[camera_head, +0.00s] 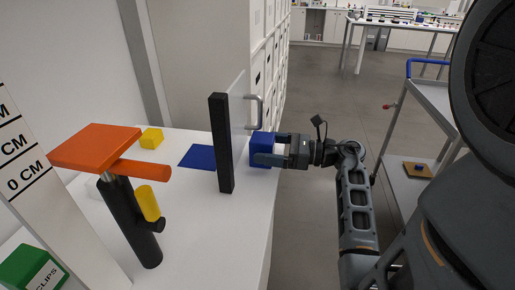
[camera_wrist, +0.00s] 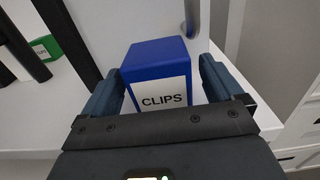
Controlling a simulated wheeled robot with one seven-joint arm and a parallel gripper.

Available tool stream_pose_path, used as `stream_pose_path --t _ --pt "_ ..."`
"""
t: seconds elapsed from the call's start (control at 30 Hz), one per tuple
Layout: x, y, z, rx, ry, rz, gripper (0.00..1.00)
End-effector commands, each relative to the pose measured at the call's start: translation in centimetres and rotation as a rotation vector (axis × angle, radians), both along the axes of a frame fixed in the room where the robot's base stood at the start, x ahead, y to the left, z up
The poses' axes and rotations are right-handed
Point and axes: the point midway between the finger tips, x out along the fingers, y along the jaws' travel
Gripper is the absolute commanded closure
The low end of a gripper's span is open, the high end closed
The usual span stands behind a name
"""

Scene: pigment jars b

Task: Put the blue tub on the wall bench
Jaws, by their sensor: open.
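The blue tub (camera_head: 262,140) stands upright at the right edge of the white wall bench (camera_head: 222,235), just right of a black upright post. In the wrist view, the blue tub (camera_wrist: 158,62) carries a white label reading CLIPS. My gripper (camera_head: 266,158) reaches in from the right at the tub. In the wrist view, the fingers of my gripper (camera_wrist: 160,88) are open, one on each side of the tub. I cannot tell whether either finger touches it. The tub's base is hidden behind my gripper.
The black post (camera_head: 222,145) rises beside a pale panel with a metal handle (camera_head: 257,112). An orange-topped stand (camera_head: 98,146) and green CLIPS tub (camera_head: 32,268) are nearer. A cart (camera_head: 425,95) stands right.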

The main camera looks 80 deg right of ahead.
Motion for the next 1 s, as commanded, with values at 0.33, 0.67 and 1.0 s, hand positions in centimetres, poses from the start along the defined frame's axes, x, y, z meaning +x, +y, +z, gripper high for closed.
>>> stream_pose_path --t 0.33,0.67,1.0 --pt "-6.8 -0.6 -0.2 -0.002 -0.001 -0.003 0.06" --pt "-8.7 -0.7 0.0 0.0 0.0 -0.001 0.06" --pt "-8.7 -0.7 0.0 0.0 0.0 -0.001 0.06"
